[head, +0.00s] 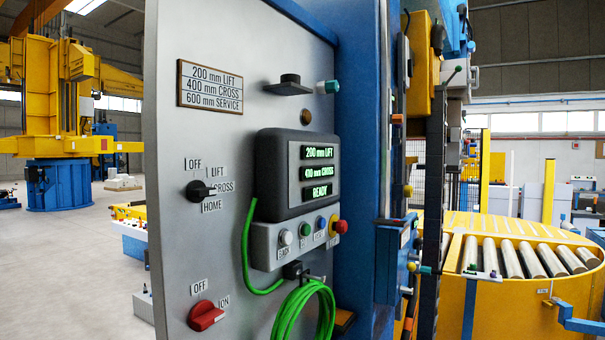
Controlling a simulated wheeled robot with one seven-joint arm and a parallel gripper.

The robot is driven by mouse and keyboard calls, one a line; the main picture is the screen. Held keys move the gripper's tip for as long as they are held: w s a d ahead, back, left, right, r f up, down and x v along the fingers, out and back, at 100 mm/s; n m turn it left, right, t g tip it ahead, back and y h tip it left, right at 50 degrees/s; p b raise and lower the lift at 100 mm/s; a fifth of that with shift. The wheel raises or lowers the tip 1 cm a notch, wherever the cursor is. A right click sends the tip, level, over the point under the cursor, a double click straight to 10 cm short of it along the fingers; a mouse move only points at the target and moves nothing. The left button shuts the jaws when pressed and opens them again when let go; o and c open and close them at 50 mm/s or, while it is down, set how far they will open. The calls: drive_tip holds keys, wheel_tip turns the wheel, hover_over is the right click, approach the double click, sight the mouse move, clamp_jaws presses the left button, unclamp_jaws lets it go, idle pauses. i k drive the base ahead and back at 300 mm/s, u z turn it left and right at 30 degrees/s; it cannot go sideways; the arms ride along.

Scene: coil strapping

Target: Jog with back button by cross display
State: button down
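A grey control panel (185,120) stands close in front. On it a dark display box (268,175) has three lit screens: "200 mm LIFT" (319,152), "400 mm CROSS" (319,173) and "READY" (320,194). Below is a grey button box (268,248). Its whitish button (286,237) sits over the label BACK (284,252). A green button (305,229), a blue button (320,222) and a red button on a yellow base (340,226) follow to the right. A black selector (197,190) appears to point toward CROSS. My gripper is not in view.
A red OFF/ON switch (205,316) sits low on the panel. A green cable (300,308) hangs coiled below the button box. A black bracket (288,86) juts out above the display. A blue column (360,110) and a yellow roller table (490,300) stand right.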

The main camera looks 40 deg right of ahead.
sight(286, 237)
drive_tip(key=k, duration=1.35)
drive_tip(key=u, duration=0.65)
drive_tip(key=i, duration=1)
drive_tip(key=z, duration=0.35)
drive_tip(key=i, duration=0.8)
drive_tip(key=z, duration=0.9)
